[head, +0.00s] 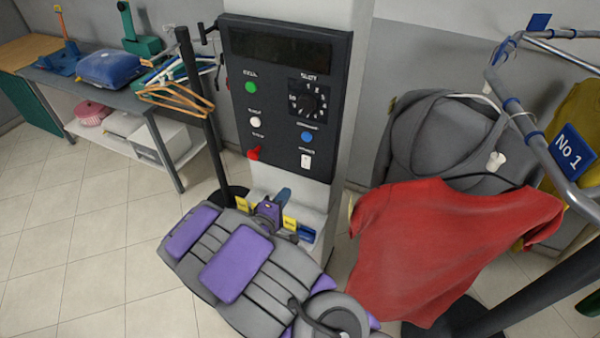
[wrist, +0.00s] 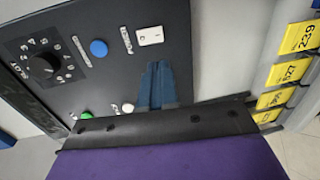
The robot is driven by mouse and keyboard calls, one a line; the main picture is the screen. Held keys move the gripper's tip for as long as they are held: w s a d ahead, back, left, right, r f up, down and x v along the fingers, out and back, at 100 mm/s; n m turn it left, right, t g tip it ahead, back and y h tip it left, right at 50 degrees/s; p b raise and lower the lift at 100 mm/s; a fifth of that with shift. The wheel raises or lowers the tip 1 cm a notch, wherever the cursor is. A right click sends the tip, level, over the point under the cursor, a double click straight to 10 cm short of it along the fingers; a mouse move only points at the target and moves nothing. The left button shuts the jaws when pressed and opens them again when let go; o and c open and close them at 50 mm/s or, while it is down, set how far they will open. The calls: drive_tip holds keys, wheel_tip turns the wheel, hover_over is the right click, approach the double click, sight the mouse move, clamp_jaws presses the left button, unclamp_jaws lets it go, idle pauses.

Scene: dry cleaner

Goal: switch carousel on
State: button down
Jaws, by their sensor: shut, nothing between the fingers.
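The black control panel (head: 283,125) stands on a white column. It carries a green button (head: 250,87), a white button (head: 255,122), a red switch (head: 254,153), a round dial (head: 309,101), a blue button (head: 306,137) and a white rocker switch (head: 306,160). The rocker also shows in the wrist view (wrist: 149,36), just beyond my fingertips. My gripper (head: 284,194) is shut and empty, in front of and below the panel; its blue fingers (wrist: 156,84) point at the panel. The red switch is not visible in the wrist view. The carousel rail (head: 535,125) is at the right.
A red shirt (head: 450,235) and a grey garment (head: 435,140) hang right of the column. Yellow number tags (wrist: 290,72) sit beside the panel in the wrist view. A black post (head: 200,110) stands at left, near a table (head: 95,95) with folded items. Floor at left is clear.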

sight(305, 167)
drive_tip(key=b+x, duration=0.1)
drive_tip(key=x, duration=1)
drive_tip(key=shift+w+d+b, duration=0.2)
drive_tip(key=shift+w+b, duration=0.05)
drive_tip(key=shift+b, duration=0.15)
drive_tip(key=shift+w, duration=0.25)
drive_tip(key=shift+w, duration=0.15)
drive_tip(key=shift+d+f+p, duration=0.1)
drive_tip(key=shift+d+p, duration=0.05)
drive_tip(key=shift+p, duration=0.15)
